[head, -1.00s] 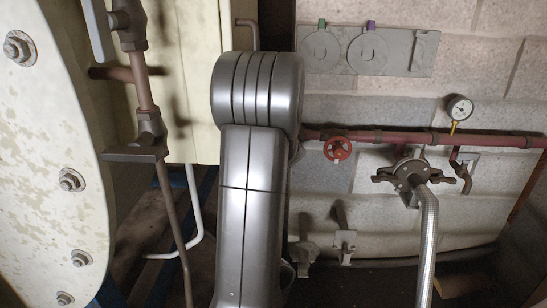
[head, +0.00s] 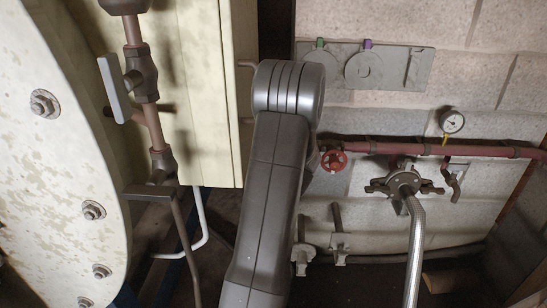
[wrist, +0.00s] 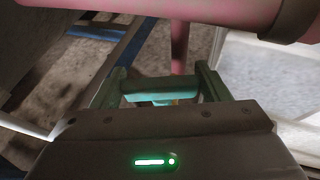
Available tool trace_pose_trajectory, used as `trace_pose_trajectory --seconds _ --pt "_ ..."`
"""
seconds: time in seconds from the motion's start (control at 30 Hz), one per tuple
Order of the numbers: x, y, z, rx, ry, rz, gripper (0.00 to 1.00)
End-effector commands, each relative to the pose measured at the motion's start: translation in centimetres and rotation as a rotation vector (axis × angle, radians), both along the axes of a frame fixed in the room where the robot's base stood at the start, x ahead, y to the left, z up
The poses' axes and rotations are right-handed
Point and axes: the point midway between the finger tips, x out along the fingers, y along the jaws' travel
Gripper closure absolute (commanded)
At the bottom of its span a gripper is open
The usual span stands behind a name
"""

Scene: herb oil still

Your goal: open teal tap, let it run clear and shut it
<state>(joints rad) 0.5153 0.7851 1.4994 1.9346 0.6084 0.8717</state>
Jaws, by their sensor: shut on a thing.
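In the wrist view my gripper (wrist: 160,86) is shut on the teal tap's handle (wrist: 148,97), a short teal bar lying crosswise between the two greenish fingers. A small yellowish part shows just behind the bar. The tap's body and outlet are hidden, and I cannot tell the handle's angle or whether anything runs from it. In the head view my arm covers the gripper and the teal tap.
A thick red-pink pipe (wrist: 200,8) crosses close above my gripper in the wrist view. In the head view, a red handwheel (head: 333,160), a gauge (head: 452,121) and a braided hose (head: 415,245) are right of my arm. A pale tank (head: 60,170) stands left.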

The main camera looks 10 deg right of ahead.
Motion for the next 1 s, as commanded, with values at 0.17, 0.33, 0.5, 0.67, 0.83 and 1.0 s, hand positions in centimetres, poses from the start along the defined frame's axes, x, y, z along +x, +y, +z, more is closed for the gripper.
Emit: trace_pose_trajectory --seconds 0.17,0.33,0.5,0.67,0.83,1.0 --pt "0.03 -0.11 0.53 0.002 0.001 0.145 0.54" --pt "0.02 -0.03 0.33 0.001 0.001 0.306 0.54" --pt "0.03 -0.06 0.19 0.0 0.0 0.446 0.54" --pt "0.02 -0.02 0.08 0.001 0.001 0.553 0.54" --pt "0.0 0.03 0.02 0.001 -0.001 0.633 0.54" --pt "-0.02 0.07 -0.01 0.002 -0.001 0.678 0.54"
